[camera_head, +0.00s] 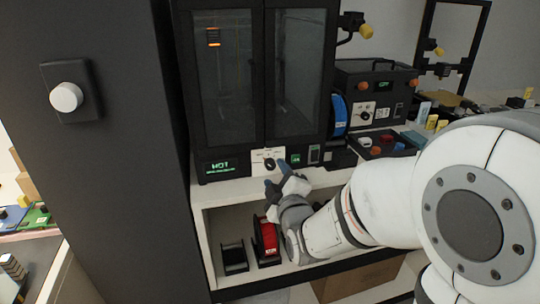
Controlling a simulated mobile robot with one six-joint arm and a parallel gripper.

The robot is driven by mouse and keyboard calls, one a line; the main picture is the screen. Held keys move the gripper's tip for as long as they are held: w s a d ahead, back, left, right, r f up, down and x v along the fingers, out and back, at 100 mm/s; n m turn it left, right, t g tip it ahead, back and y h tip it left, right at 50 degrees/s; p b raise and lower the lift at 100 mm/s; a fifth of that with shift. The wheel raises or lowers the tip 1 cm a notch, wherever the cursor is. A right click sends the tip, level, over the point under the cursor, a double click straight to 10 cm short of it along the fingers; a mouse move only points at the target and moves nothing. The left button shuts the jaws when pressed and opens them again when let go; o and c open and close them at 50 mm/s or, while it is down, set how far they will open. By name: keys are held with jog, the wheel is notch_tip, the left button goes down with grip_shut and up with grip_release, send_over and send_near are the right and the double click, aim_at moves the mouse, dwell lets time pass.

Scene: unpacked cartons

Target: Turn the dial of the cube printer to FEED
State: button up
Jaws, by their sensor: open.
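The printer (262,80), a large black enclosed box with two glass doors, stands on a white shelf unit. I take it for the cube printer. A green display at its lower left (218,165) seems to read HOT. Its dial (270,163) is a small dark knob on a white label plate on the lower front; the lettering is too small to read. My gripper (275,174) is open, its dark blue fingertips just in front of and below the dial. I cannot tell whether they touch it. Part of the plate is hidden by the fingers.
Below, the shelf holds a red spool (267,240) and a black holder (234,257). To the right stands a smaller black machine (373,90) with its own dial, beside a blue spool (341,114). A dark column (110,170) with a white knob stands left.

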aim_at(271, 167)
jog(key=shift+x, duration=2.1)
jog(key=shift+f, duration=0.15)
jog(key=shift+c, duration=0.3)
jog(key=c, duration=0.9)
jog(key=shift+a, duration=0.15)
